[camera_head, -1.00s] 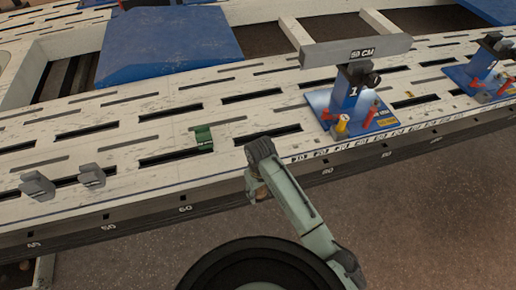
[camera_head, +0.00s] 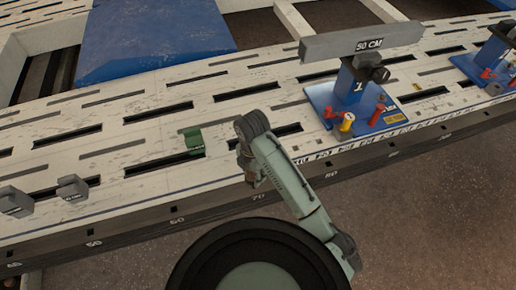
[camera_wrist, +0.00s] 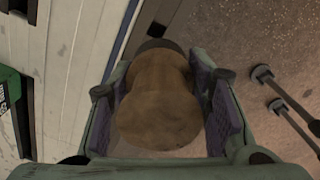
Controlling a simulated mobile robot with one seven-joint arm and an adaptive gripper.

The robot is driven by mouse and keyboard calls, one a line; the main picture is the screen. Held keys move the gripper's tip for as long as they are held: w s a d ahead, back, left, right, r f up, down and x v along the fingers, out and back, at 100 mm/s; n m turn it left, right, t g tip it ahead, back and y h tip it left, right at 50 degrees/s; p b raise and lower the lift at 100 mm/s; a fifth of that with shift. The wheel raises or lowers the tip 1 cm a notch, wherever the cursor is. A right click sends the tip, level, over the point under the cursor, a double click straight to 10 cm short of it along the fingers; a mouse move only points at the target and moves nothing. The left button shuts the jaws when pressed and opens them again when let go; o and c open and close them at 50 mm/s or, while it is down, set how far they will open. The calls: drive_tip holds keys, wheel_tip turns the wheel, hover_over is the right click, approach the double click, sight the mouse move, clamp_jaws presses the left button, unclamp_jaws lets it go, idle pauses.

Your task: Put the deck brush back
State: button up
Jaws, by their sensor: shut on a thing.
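My gripper (camera_wrist: 165,100) is shut on a brown, rounded, wood-coloured piece, which I take to be the deck brush (camera_wrist: 160,108). Its two purple-padded fingers stand on either side of it. A darker band shows at its far end; the rest of the brush is hidden. In the head view my gripper (camera_head: 250,170) hangs at the front edge of the slotted bench (camera_head: 110,158), and what it holds is hardly visible there.
A green clip (camera_head: 193,140) sits on the bench left of my gripper. Grey blocks (camera_head: 72,188) stand farther left. A blue stand (camera_head: 350,95) bearing a grey "50 CM" bar (camera_head: 360,42) is to the right. Dark rods (camera_wrist: 285,100) lie right in the wrist view. The floor (camera_head: 430,220) in front looks clear.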

drive_tip(key=w, duration=0.3)
drive_tip(key=w+d+p, duration=0.1)
drive_tip(key=w, duration=0.3)
drive_tip(key=w+f+p, duration=0.1)
drive_tip(key=w, duration=0.3)
drive_tip(key=shift+w+d, duration=0.25)
drive_tip(key=shift+d, duration=0.05)
drive_tip(key=shift+w+f, duration=0.2)
drive_tip(key=shift+f, duration=0.05)
drive_tip(key=shift+f+p, duration=0.45)
drive_tip(key=shift+f, duration=1.05)
drive_tip(key=shift+f, duration=0.2)
drive_tip(key=o, duration=1.4)
drive_tip(key=shift+c, duration=0.2)
